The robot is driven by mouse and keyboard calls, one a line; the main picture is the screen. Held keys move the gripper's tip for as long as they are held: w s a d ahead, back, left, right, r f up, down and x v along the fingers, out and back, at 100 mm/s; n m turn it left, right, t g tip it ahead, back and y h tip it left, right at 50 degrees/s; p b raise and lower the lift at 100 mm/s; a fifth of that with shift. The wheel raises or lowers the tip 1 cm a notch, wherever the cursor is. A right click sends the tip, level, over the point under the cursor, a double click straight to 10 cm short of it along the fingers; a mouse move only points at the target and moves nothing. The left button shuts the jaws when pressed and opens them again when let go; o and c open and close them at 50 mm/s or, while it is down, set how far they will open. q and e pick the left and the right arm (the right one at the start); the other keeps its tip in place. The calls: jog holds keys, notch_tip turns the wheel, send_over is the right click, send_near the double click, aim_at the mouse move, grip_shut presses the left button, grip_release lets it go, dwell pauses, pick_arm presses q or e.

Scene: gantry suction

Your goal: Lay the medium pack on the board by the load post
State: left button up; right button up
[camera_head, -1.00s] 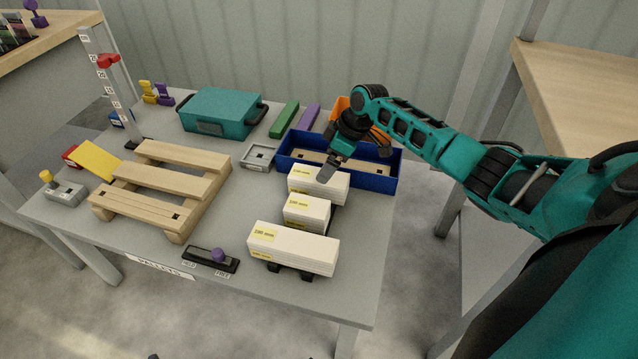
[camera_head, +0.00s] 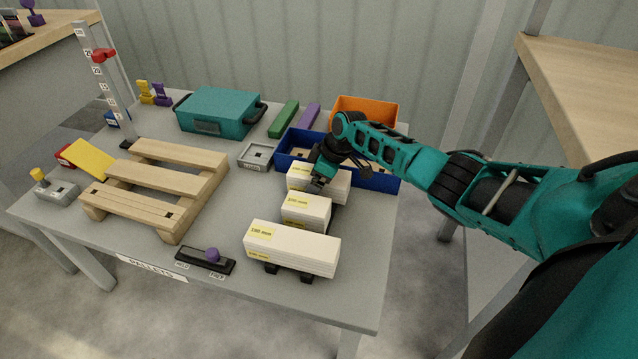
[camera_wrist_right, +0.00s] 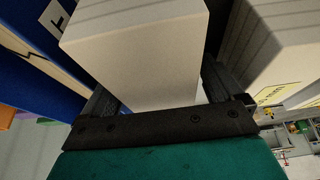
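Three white packs with yellow labels stand in a row at the table's right: a long front pack (camera_head: 292,250), a short middle pack (camera_head: 306,211) and a middle-length back pack (camera_head: 339,187). My right gripper (camera_head: 319,183) is down over the back pack. In the right wrist view that pack (camera_wrist_right: 140,55) lies between the two fingers, which look open with a narrow gap. A wooden pallet (camera_head: 165,180) with several slats is at the left. A graduated post (camera_head: 108,80) with a red slider stands behind it. My left gripper is out of view.
A blue tray (camera_head: 375,180) is close behind the back pack, with an orange bin (camera_head: 365,108) beyond. A teal case (camera_head: 218,112), a grey socket block (camera_head: 256,156) and a purple-knobbed slide switch (camera_head: 206,260) stand around. The table between pallet and packs is mostly clear.

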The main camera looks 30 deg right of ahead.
jog(key=c, duration=1.2)
jog(key=shift+c, duration=0.5)
jog(key=shift+r, duration=0.1)
